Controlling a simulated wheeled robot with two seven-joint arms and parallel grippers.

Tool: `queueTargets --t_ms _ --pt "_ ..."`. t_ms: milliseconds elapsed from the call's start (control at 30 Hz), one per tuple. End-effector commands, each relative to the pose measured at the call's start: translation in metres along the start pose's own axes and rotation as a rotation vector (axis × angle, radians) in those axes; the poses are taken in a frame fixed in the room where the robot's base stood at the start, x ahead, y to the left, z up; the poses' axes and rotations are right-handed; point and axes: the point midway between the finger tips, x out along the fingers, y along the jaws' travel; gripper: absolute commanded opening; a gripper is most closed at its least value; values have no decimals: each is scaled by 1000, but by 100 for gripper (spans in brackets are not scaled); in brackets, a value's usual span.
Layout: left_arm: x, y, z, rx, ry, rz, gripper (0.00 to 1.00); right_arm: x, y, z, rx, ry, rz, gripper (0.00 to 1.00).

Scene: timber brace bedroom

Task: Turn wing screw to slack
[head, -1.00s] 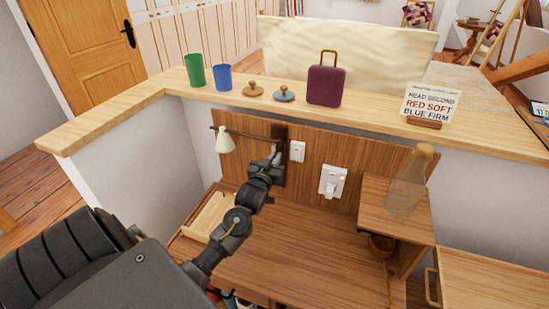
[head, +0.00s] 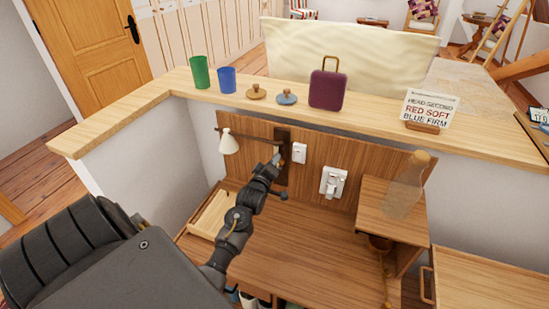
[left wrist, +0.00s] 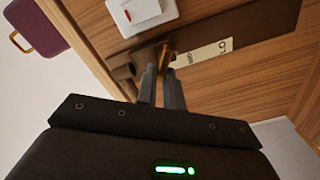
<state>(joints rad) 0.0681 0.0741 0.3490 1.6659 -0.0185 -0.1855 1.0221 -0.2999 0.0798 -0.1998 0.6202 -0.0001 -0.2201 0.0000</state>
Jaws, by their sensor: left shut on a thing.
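The brass-coloured wing screw (left wrist: 166,54) shows in the left wrist view, standing out from a dark upright bracket (left wrist: 255,22). My left gripper (left wrist: 161,72) is shut on the screw, with its two grey fingers close together around it. In the head view my left gripper (head: 277,160) reaches to the bracket (head: 283,143) on the wooden back panel, and the screw is hidden behind the fingers. A pale label (left wrist: 203,54) lies along the bracket beside the screw. A cone-shaped white lamp (head: 229,142) hangs from the dark rod left of the bracket. My right gripper is out of view.
A white switch (head: 299,153) and a larger switch plate (head: 333,183) sit right of the bracket. A glass bottle (head: 405,190) stands on a small shelf. The ledge above holds cups, a purple case (head: 327,91) and a sign (head: 430,106). The desk's middle is clear.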

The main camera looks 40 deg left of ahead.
Motion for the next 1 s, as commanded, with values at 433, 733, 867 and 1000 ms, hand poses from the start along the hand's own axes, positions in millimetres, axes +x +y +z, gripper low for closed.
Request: queueTargets --t_ms 433,733,867,1000 --pt "1 -3 -3 -426 7 4 0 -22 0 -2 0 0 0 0" --pt "1 -6 0 -694 5 4 0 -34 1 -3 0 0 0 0" --pt "1 -8 1 -791 5 6 0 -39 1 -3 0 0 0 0" --pt "1 -9 2 -874 5 5 0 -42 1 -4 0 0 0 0"
